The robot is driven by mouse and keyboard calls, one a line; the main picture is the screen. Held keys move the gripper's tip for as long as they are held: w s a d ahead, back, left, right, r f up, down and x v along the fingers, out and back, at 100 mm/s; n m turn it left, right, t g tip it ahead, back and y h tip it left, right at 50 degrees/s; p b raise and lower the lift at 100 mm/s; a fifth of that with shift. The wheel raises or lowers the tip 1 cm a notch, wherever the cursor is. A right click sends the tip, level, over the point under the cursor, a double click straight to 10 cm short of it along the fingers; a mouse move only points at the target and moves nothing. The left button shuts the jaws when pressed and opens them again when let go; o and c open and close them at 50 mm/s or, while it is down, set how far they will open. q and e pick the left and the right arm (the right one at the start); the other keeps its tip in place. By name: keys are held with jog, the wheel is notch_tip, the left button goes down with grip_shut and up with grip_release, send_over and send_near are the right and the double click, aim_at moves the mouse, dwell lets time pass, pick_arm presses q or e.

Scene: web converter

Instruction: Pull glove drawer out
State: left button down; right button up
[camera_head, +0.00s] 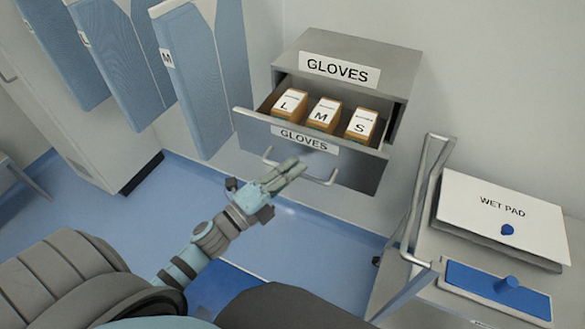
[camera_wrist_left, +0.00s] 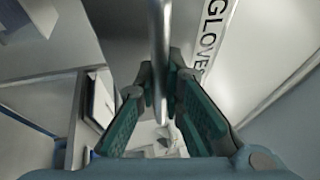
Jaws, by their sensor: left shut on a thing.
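The glove drawer (camera_head: 250,117) stands pulled out of a grey cabinet (camera_head: 340,47) labelled GLOVES. Three boxes marked L (camera_head: 290,103), M (camera_head: 324,114) and S (camera_head: 361,124) sit inside it. A thin metal bar handle (camera_head: 322,181) runs across the drawer front below its GLOVES label. My left gripper (camera_head: 289,174) is at the middle of this handle and shut on it. In the left wrist view the handle (camera_wrist_left: 158,50) runs between the two green finger pads of the left gripper (camera_wrist_left: 159,95). My right gripper is in neither view.
Blue garments (camera_head: 190,75) hang left of the cabinet. Blue floor (camera_head: 225,185) is clear below the drawer.

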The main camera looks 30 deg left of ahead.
pick_arm(q)
jog(key=shift+s, duration=0.15)
jog(key=c, duration=1.7)
grip_release()
jog(key=v, duration=1.2)
